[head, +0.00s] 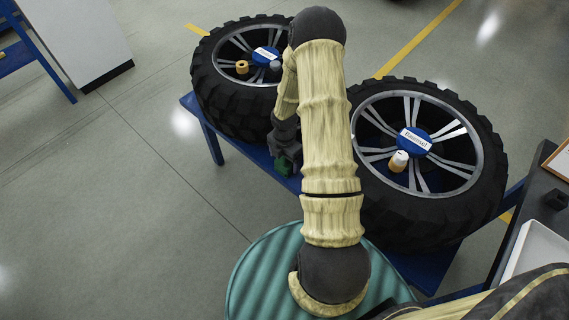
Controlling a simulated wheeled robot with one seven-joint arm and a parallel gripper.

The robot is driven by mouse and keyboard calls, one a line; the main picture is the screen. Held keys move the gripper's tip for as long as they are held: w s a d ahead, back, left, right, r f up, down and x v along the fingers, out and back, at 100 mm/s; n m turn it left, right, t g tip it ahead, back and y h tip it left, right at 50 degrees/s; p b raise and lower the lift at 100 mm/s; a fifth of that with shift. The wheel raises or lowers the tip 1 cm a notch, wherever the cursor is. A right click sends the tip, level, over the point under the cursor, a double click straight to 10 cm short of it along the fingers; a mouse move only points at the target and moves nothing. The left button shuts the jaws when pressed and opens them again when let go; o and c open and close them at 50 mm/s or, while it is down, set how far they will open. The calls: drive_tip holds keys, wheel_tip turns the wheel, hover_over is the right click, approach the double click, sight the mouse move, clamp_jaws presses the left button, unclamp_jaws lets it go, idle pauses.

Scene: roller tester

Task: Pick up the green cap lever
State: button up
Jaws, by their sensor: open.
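A small green object (283,165), which looks like the green cap lever, shows at the front edge of the blue table, between the two wheels. Only part of it shows, and its shape is too small to tell. My gripper (287,158) is dark and hangs down right at the green object, partly hidden behind my arm. It is open. I cannot tell whether the fingers are around the green object or just above it.
Two big black tyres, left (207,82) and right (480,130), lie on the blue table (192,103) on either side of my gripper. A yellow ring (242,67) and a white-and-orange cylinder (398,162) sit on their rims. A white tray (540,250) is at right.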

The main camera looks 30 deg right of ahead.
drive_tip(key=c, duration=1.6)
wheel_tip(320, 180, up, 10)
drive_tip(key=p, duration=0.2)
drive_tip(key=shift+p, duration=0.4)
